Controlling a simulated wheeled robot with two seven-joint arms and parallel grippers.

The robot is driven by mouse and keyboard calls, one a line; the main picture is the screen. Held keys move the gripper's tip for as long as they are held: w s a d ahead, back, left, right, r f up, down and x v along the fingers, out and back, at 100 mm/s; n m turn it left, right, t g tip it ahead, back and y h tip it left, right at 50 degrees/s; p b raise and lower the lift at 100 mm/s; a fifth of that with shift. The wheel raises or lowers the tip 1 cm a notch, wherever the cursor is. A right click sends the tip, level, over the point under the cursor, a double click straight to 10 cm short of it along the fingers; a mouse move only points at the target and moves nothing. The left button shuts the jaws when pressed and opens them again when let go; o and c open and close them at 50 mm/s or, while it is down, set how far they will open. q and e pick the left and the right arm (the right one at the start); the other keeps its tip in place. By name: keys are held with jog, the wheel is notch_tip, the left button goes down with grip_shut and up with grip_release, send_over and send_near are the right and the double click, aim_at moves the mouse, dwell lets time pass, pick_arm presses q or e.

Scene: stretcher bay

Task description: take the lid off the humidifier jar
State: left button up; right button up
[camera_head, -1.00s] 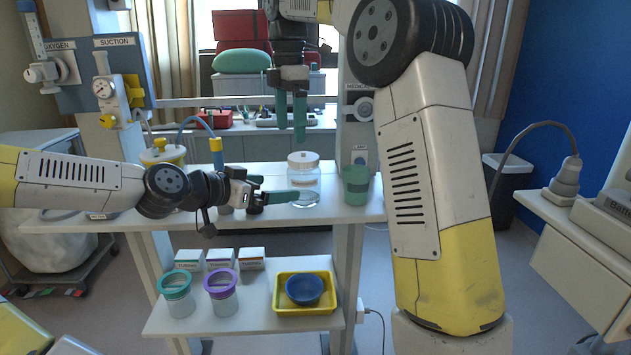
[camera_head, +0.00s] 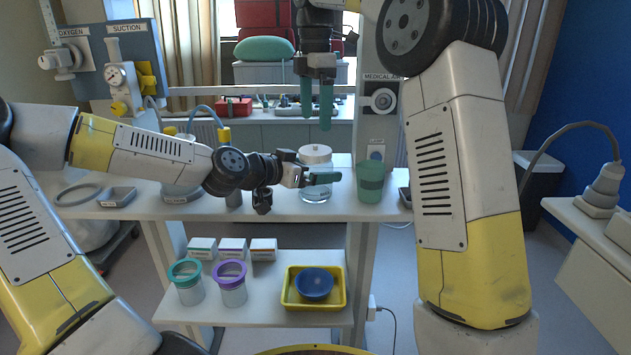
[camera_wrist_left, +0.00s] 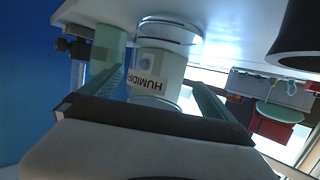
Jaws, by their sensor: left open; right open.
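The humidifier jar (camera_head: 316,190) is clear, with a white label, and stands upright on the white table. Its pale lid (camera_head: 315,154) sits on top. My left gripper (camera_head: 324,177) is open, level with the jar's upper body below the lid, and its green fingers partly hide the jar. In the left wrist view, which is upside down, the labelled jar (camera_wrist_left: 158,62) shows between the two spread fingers (camera_wrist_left: 160,92). Contact cannot be told. My right gripper (camera_head: 318,115) is open and empty, its green fingers pointing down above the lid.
A green cup (camera_head: 370,183) stands just right of the jar; it also shows in the left wrist view (camera_wrist_left: 108,44). A dark tray (camera_head: 405,193) lies farther right. The lower shelf (camera_head: 265,312) holds canisters, boxes and a yellow tray (camera_head: 289,296). A suction unit (camera_head: 125,85) is at left.

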pick_arm(q)
jog(key=shift+w+d, duration=0.15)
jog(key=shift+d, duration=0.05)
